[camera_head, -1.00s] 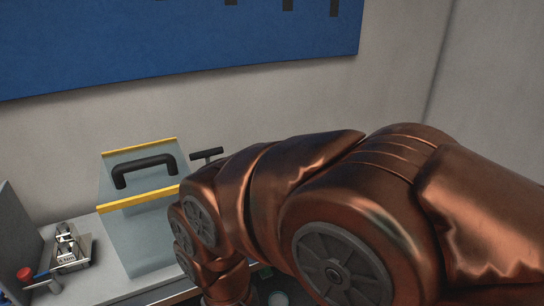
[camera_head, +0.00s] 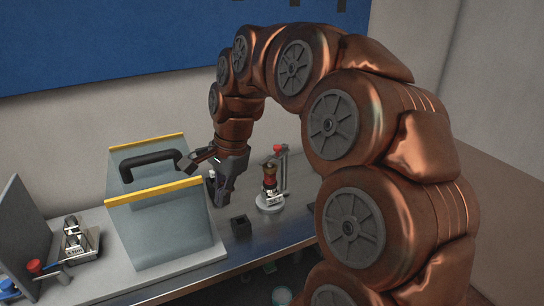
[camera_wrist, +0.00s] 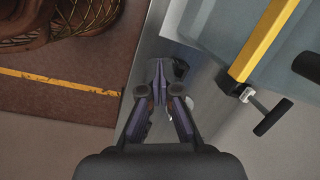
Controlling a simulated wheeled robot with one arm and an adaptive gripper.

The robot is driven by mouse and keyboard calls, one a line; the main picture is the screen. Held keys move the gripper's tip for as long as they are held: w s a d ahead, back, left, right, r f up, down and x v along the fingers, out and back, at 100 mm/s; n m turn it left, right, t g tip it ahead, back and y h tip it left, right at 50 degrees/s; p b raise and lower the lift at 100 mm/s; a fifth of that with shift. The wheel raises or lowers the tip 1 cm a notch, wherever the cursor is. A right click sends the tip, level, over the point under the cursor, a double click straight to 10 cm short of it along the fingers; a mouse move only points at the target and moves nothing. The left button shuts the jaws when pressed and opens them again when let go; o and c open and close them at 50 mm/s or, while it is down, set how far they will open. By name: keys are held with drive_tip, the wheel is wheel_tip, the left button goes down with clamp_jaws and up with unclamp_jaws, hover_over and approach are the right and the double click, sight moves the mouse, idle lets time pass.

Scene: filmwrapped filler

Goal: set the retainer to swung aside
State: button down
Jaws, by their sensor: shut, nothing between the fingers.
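No part is clearly marked as the retainer, so I cannot tell which one it is. A small arm with a red knob (camera_head: 35,266) stands at the left beside a metal fixture (camera_head: 80,240). A post with a red cap (camera_head: 280,150) stands at the right beside a round base holding a dark red piece (camera_head: 269,178). A clear guard (camera_head: 160,235) with yellow edges and a black handle stands between them. My gripper (camera_head: 221,203) points down just right of the guard, shut and empty; its fingertips (camera_wrist: 158,64) meet in the wrist view.
A black T-shaped handle (camera_wrist: 272,117) sticks out from the guard's side, close to my gripper. A small black block (camera_head: 240,226) is on the metal bench (camera_head: 270,240). A grey upright panel (camera_head: 22,230) stands at far left. Bench front is clear.

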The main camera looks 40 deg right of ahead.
drive_tip(key=w+d+r+m+t, duration=0.1)
drive_tip(key=w+d+m, duration=0.1)
drive_tip(key=d+m, duration=0.4)
drive_tip(key=w+d+r+m+t, duration=0.1)
drive_tip(key=w+d+r+m, duration=0.15)
drive_tip(key=d, duration=0.55)
drive_tip(key=m+h, duration=0.1)
drive_tip(key=m, duration=0.8)
approach(270, 164)
drive_tip(key=s+d+r, duration=0.1)
drive_tip(key=s+r, duration=0.2)
drive_tip(key=s, duration=0.3)
drive_tip(key=shift+w+n+t, duration=0.3)
drive_tip(key=shift+n+t, duration=0.05)
drive_tip(key=shift+t, duration=0.05)
drive_tip(key=shift+a+f, duration=0.1)
drive_tip(key=p+x, duration=0.1)
drive_tip(key=x, duration=0.2)
drive_tip(key=w+p+x, duration=0.1)
drive_tip(key=p+x, duration=0.1)
drive_tip(key=x, duration=0.2)
drive_tip(key=w+p+x, duration=0.1)
drive_tip(key=p+x, duration=0.1)
drive_tip(key=x, duration=0.1)
drive_tip(key=shift+a, duration=0.2)
drive_tip(key=shift+w+a+p, duration=0.1)
drive_tip(key=shift+w+p, duration=0.25)
drive_tip(key=shift+w, duration=0.55)
drive_tip(key=shift+b, duration=0.4)
